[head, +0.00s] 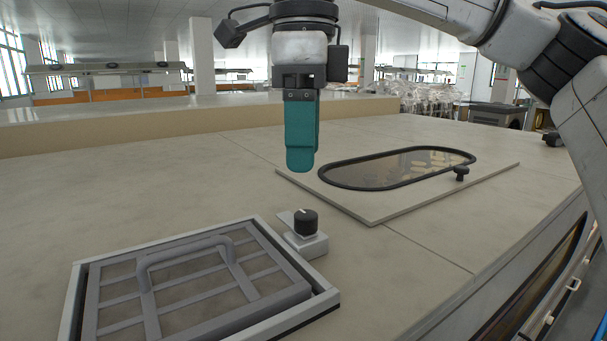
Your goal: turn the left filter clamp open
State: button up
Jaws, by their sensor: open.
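A grey filter (190,285) with a raised bar handle sits in a pale rectangular frame at the lower left. A clamp (306,240) with a black knob on a light metal block stands beside the frame's right edge. A pale mark shows on top of the knob, and a flat tab sticks out to its left. It is the only clamp I see by the filter; I cannot tell whether it is the left one. My gripper (301,168) points down above the counter, above and apart from the knob. It is open, its teal fingers seen nearly edge-on and overlapping, with nothing visible between them.
A raised plate (376,209) with an oval dark-rimmed window lies to the right, with a small black knob (461,173) at its near side. A low pale ledge (200,118) runs along the back. The counter left of my gripper is clear.

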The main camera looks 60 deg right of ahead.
notch_tip(320, 180, up, 3)
jog(key=shift+f, duration=0.2)
jog(key=shift+s+f, duration=0.1)
dwell(0.5)
